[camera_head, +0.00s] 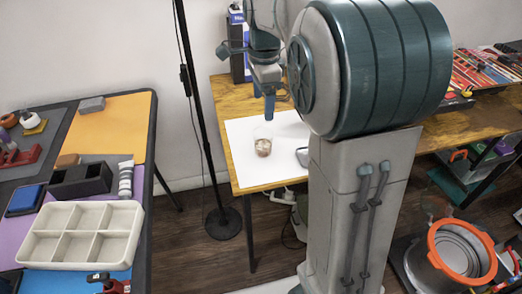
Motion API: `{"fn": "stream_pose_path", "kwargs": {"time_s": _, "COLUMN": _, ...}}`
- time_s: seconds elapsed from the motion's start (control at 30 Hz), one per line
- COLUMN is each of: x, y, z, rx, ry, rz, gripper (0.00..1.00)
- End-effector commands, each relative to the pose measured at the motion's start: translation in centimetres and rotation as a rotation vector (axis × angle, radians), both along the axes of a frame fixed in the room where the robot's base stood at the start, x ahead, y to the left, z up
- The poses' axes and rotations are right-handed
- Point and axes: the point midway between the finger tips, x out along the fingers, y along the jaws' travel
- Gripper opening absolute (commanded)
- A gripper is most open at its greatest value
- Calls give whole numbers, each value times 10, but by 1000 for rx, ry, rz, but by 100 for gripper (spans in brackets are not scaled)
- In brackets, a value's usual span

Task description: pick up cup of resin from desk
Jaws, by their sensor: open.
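The cup of resin (263,146) is a small clear cup with pale brownish contents. It stands upright on a white sheet on the wooden desk (234,110). My gripper (269,104) points down above and a little behind the cup in the picture, with its fingers apart from it. The gripper is open and holds nothing that I can see. My large arm and column cover part of the desk to the right of the cup.
A black lamp pole (196,100) stands left of the desk. A grey rounded object (303,157) lies right of the cup. A second table at left holds a white compartment tray (82,234). An orange-rimmed bucket (461,252) stands at lower right.

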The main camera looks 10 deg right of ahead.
Motion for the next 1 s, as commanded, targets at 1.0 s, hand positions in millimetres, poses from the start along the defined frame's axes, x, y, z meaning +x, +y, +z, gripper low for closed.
{"fn": "stream_pose_path", "kwargs": {"time_s": 1.0, "x": 2, "y": -1, "z": -132, "rx": -4, "ry": 8, "rz": -37, "gripper": 75}}
